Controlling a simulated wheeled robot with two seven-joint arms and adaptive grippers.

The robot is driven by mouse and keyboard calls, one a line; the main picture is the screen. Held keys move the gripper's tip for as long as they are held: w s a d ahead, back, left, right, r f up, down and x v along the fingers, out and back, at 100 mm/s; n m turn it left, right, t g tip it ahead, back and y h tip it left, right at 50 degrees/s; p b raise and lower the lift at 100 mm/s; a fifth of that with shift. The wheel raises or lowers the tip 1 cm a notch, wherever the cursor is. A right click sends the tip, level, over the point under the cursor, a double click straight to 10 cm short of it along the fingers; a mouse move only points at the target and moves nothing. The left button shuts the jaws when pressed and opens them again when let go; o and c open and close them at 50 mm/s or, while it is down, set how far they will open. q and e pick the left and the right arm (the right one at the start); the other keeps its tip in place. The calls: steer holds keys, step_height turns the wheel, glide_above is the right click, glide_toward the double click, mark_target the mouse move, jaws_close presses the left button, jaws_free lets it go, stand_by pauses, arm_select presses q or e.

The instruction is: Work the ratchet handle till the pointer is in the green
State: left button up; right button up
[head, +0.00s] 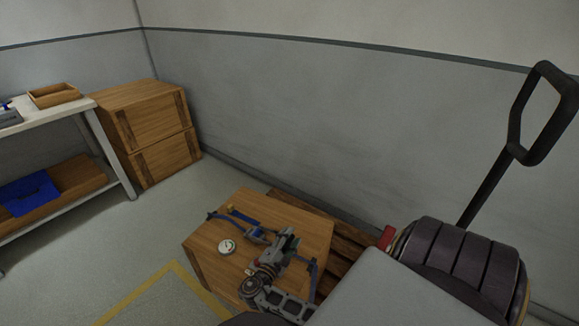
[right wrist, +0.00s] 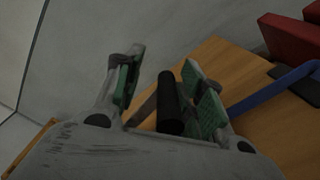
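A wooden crate (head: 215,262) bears a blue-framed ratchet device (head: 245,222). A small round white gauge (head: 227,247) with some green on its face lies on the crate top; its pointer is too small to read. My right gripper (head: 287,243) is over the crate, beside the device. In the right wrist view, my right gripper (right wrist: 165,88) is open, its green-padded fingers on either side of a black cylindrical handle grip (right wrist: 170,103). The grip is closer to the right pad; I cannot tell whether they touch. My left gripper is out of view.
A wooden pallet (head: 345,243) lies behind the crate, by the wall. A black looped handle (head: 490,188) rises at right. Two stacked wooden boxes (head: 150,130) and a white shelf table (head: 60,119) stand at left. Floor left of the crate is clear, with a yellow line.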

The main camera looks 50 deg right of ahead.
steer(key=shift+r, duration=4.75)
